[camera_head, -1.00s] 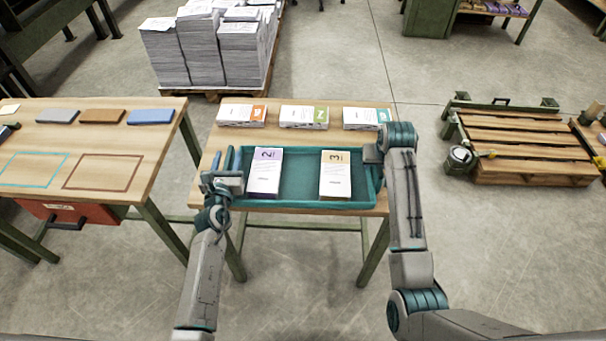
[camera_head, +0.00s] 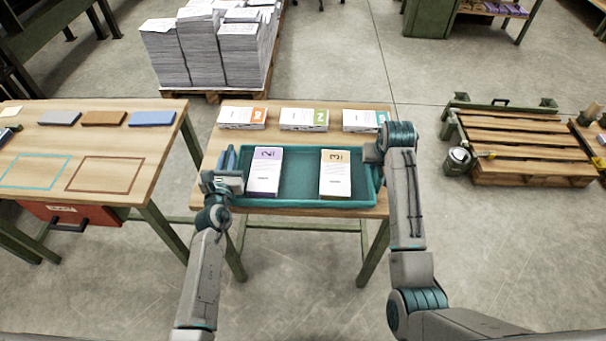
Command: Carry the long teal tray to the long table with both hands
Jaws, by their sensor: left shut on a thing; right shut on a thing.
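The long teal tray (camera_head: 302,203) is at the front of a small wooden table (camera_head: 280,133) in the middle of the view. A purple-topped stack marked 2 (camera_head: 265,172) and a yellow-topped stack marked 3 (camera_head: 335,175) lie inside it, apart from each other. My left gripper (camera_head: 228,180) is shut on the tray's left end. My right gripper (camera_head: 374,157) is shut on its right end; the arm hides part of that grip. I cannot tell whether the tray touches the tabletop. A longer wooden table (camera_head: 150,180) with teal and dark red outlines stands at the left.
Several paper stacks, including an orange-marked one (camera_head: 242,117), lie behind the tray. A red drawer (camera_head: 75,216) hangs under the left table. A loaded pallet (camera_head: 212,95) stands behind, and a wooden pallet (camera_head: 525,135) lies at the right. Floor in front is clear.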

